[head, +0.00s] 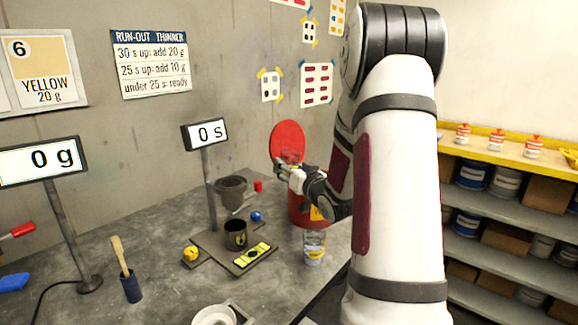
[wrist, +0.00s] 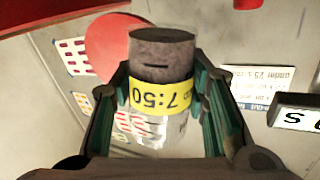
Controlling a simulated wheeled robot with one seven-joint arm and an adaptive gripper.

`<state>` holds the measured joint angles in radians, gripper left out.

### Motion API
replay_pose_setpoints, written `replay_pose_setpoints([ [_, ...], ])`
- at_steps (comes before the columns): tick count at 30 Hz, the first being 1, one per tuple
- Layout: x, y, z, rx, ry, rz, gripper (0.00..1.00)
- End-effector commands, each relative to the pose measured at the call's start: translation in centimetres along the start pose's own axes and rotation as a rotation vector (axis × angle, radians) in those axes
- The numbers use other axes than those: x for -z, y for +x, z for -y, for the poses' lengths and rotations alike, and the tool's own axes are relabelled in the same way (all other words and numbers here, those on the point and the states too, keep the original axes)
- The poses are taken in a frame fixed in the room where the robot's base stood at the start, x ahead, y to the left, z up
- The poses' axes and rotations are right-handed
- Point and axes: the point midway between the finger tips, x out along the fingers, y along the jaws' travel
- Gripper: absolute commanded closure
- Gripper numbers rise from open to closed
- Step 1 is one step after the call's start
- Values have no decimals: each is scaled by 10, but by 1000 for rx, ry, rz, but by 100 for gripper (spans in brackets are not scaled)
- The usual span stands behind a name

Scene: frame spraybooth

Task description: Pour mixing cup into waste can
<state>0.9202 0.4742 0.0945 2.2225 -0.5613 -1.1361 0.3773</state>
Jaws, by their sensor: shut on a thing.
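A grey mass with a dark mark fills the cup's end at the top of that view. The red waste can (head: 300,207) stands at the back edge of the bench, with its round red lid (head: 287,140) raised. In the head view, my gripper (head: 284,171) is shut above the can's opening, in front of the lid. The held cup is barely visible there, and its tilt is unclear.
A clear container (head: 314,248) stands before the can. A dark cup (head: 236,234), a yellow level (head: 252,254) and a grey funnel-like cup (head: 231,190) are left of it. The timer (head: 206,134) reads 0 s; the scale display (head: 40,159) reads 0 g.

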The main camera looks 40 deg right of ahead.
Motion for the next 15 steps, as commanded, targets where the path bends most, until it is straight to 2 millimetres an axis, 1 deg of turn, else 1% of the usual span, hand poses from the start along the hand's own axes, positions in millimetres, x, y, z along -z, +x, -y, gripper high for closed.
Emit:
replay_pose_setpoints([
  [15,6,0,-6,0,158,20,88],
])
